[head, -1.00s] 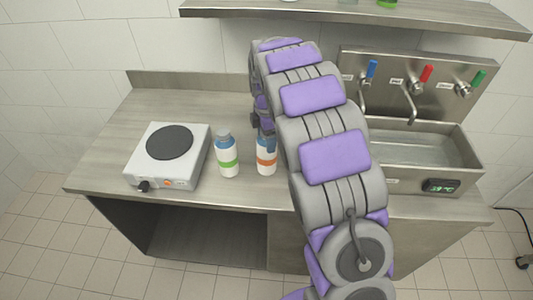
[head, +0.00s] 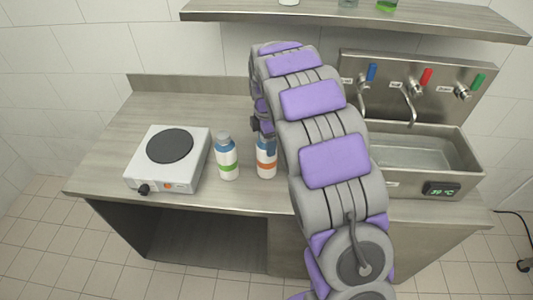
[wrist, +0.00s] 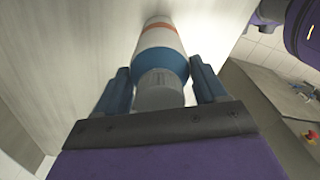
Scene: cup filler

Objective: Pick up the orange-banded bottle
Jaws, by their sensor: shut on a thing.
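The orange-banded bottle (head: 266,162) is white with an orange band and stands upright on the counter. Its top is partly hidden by my gripper (head: 264,134) in the head view. In the wrist view the bottle (wrist: 160,52) shows its blue shoulder and grey cap between the two blue fingers of my gripper (wrist: 161,84). The fingers are shut on the bottle near its top. A green-banded bottle (head: 227,162) stands upright just to the left, apart from it.
A white hot plate (head: 181,172) with a dark disc is at the counter's left. A sink (head: 425,150) with blue, red and green taps is at the right. A shelf (head: 330,11) spans above. The counter (head: 115,131) behind the hot plate is clear.

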